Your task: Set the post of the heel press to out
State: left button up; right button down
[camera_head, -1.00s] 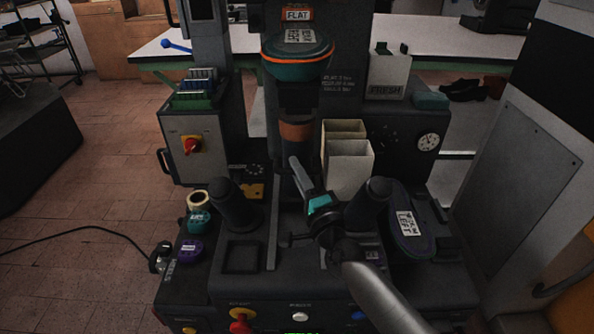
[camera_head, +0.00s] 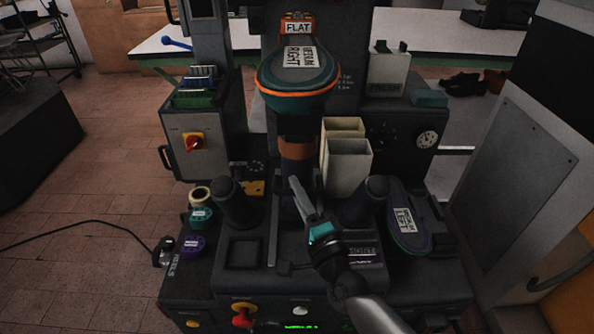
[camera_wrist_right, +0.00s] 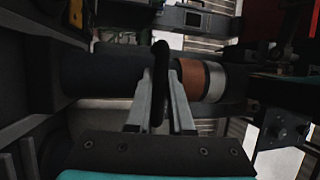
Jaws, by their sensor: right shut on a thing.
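The post (camera_head: 297,150) of the heel press is a dark upright cylinder with a brown band, in the middle of the machine. A green shoe form with an orange rim (camera_head: 298,90) and a label sits on top of it. My right gripper (camera_head: 298,190) is at the front foot of the post. In the right wrist view its fingers are shut on a black handle bar (camera_wrist_right: 160,75) in front of the post, whose brown and grey bands (camera_wrist_right: 190,80) show behind. My left gripper is not in view.
Black knobs stand left (camera_head: 237,203) and right (camera_head: 364,203) of the post. Cream bins (camera_head: 346,165) are close on its right, and a labelled sole (camera_head: 408,222) lies further right. Coloured buttons (camera_head: 243,314) line the front panel. The brick floor at left is mostly clear.

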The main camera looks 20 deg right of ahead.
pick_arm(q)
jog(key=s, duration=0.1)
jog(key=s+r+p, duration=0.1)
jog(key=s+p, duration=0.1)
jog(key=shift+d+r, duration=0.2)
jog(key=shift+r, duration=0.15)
pick_arm(e)
jog(key=s+a, duration=0.3)
jog(key=s, duration=0.7)
jog(key=shift+s+f, duration=0.1)
jog(key=shift+s, duration=0.05)
jog(key=c, duration=1.2)
grip_release()
jog(key=shift+c, duration=0.2)
jog(key=o, duration=0.3)
jog(key=shift+s, duration=0.15)
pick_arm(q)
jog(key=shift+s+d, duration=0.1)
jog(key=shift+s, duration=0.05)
pick_arm(e)
jog(key=shift+o, duration=0.7)
pick_arm(q)
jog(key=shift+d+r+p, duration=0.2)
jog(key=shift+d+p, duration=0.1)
jog(key=shift+p, duration=0.05)
pick_arm(e)
jog(key=v, duration=1.5)
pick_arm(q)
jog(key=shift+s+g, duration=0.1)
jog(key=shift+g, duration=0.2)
